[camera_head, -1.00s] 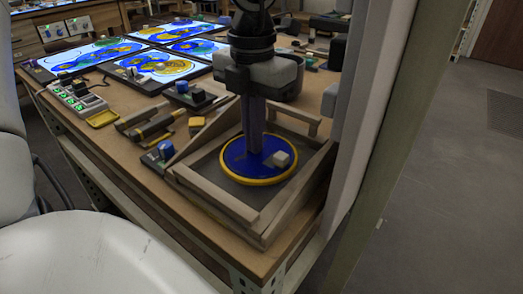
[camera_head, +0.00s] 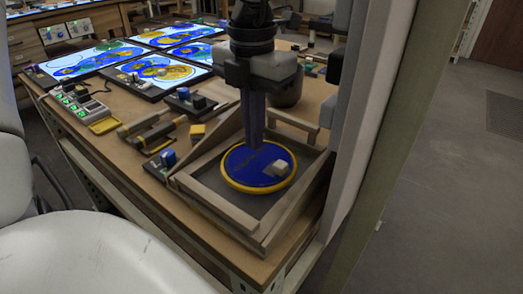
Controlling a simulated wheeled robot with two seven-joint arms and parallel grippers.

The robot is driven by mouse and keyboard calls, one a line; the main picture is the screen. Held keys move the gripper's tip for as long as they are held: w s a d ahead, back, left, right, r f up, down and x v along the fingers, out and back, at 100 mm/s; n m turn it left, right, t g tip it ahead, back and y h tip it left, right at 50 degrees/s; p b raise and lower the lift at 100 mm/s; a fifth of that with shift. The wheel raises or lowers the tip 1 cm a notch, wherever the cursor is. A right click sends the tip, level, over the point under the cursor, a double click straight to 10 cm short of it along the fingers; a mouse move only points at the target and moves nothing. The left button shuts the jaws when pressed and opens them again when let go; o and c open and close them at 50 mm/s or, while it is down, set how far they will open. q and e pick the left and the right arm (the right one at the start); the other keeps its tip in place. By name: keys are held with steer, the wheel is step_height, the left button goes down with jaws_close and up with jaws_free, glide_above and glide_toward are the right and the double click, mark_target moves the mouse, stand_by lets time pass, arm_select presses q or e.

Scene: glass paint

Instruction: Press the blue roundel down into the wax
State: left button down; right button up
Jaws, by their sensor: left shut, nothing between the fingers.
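The blue roundel (camera_head: 240,174) is a flat blue disc with a yellow rim and a small pale block (camera_head: 279,168) on it. It lies inside a wooden-framed tray (camera_head: 222,207) with a dark bed (camera_head: 285,197), at the near right of the table. My left gripper (camera_head: 254,147) points straight down with its fingers shut and empty. Its tips are at the back part of the disc; whether they touch it I cannot tell. My right gripper is not clearly in view.
Lit glass panels (camera_head: 85,60) lie along the back left of the table (camera_head: 118,158). A small box with a blue knob (camera_head: 167,157), tools (camera_head: 150,133) and a yellow block (camera_head: 197,131) lie left of the tray. A pale post (camera_head: 375,130) stands close on the right.

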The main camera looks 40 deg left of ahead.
mark_target(255, 159)
arm_select(q)
step_height(255, 159, up, 4)
steer(key=shift+f+p, duration=0.1)
steer(key=shift+p, duration=1.05)
